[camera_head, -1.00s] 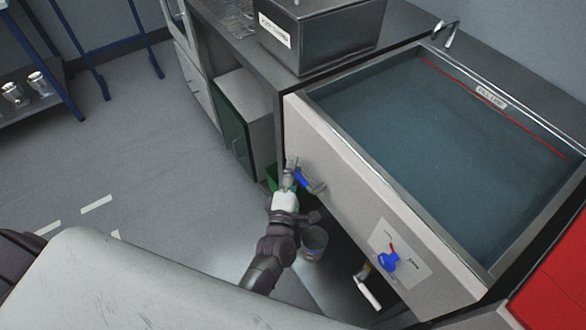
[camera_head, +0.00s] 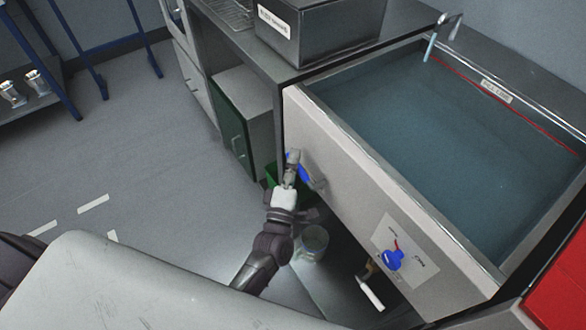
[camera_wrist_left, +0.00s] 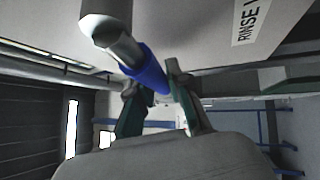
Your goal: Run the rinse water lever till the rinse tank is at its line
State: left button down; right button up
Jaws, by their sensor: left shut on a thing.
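The rinse tank (camera_head: 318,112) is a large pale-fronted basin holding blue-grey water (camera_head: 425,125). A red line (camera_head: 520,110) with a small label runs along its far inner wall; the water surface appears close to it, but I cannot judge the gap exactly. A spout (camera_head: 447,22) at the back lets down a thin pale-blue stream (camera_head: 430,47). The blue-sleeved rinse water lever (camera_head: 305,173) is on the tank's front; it also shows in the left wrist view (camera_wrist_left: 150,74). My left gripper (camera_head: 293,163) is shut on it, fingers either side of the blue sleeve. My right gripper is out of view.
A blue valve knob (camera_head: 393,260) sits lower right on the tank front, above a white-ended pipe (camera_head: 370,292). A bucket (camera_head: 312,242) stands on the floor below. A green-doored cabinet (camera_head: 233,140) and a grey labelled box (camera_head: 320,35) are to the left.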

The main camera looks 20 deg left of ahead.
pick_arm(q)
jog(key=shift+r+m, duration=0.1)
jog(key=shift+m, duration=0.2)
jog(key=c, duration=1.1)
grip_release()
jog(key=a+v, duration=0.1)
jog(key=v, duration=1.1)
jog(key=shift+d, duration=0.5)
